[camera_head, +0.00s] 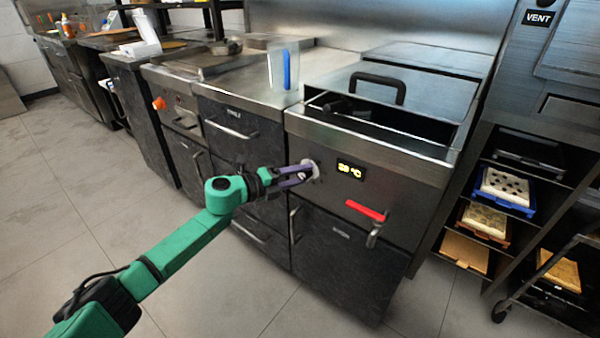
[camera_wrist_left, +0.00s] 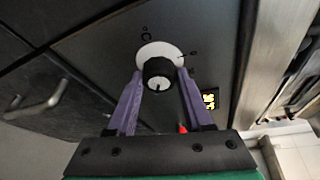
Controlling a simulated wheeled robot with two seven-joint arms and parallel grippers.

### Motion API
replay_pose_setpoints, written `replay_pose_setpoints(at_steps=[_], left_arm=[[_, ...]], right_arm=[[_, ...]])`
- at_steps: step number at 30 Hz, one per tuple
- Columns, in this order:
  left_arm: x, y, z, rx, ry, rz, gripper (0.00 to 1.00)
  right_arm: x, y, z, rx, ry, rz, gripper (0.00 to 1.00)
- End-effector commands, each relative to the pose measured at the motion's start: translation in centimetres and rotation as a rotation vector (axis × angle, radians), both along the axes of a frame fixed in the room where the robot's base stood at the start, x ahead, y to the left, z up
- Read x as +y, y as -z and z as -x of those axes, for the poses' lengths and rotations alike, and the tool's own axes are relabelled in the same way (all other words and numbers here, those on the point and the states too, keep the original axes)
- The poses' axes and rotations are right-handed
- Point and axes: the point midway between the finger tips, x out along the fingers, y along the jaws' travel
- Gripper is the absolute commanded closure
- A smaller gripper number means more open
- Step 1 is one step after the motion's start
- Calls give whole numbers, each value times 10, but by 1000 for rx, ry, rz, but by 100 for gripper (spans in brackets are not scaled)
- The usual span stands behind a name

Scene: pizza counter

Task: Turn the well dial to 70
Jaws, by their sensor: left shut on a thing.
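The well dial (camera_wrist_left: 158,74) is a black knob with a white marked face on a white round plate, on the front panel of the counter unit. In the head view its white plate (camera_head: 310,168) shows at the tips of my left gripper (camera_head: 306,174). In the left wrist view the purple fingers of my left gripper (camera_wrist_left: 160,82) stand on both sides of the knob, shut on it. A lit yellow display (camera_head: 350,170) right of the dial shows °C; its digits are blurred, perhaps 59. My right gripper is not in view.
A red-handled lever (camera_head: 366,210) sticks out below the display. The open well with a black-handled lid (camera_head: 380,84) is above the panel. A clear container (camera_head: 283,70) stands on the counter to the left. An orange knob (camera_head: 159,103) is further left.

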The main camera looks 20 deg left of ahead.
Motion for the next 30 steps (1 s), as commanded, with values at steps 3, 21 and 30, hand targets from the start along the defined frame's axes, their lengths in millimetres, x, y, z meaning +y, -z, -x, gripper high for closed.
replay_pose_setpoints(at_steps=[3,21,30], left_arm=[[-1,2,1,0,3,-12,100],[0,1,0,-3,1,-11,19],[11,-1,11,-1,-1,-11,19]], right_arm=[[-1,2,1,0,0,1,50],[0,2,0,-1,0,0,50],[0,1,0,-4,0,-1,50]])
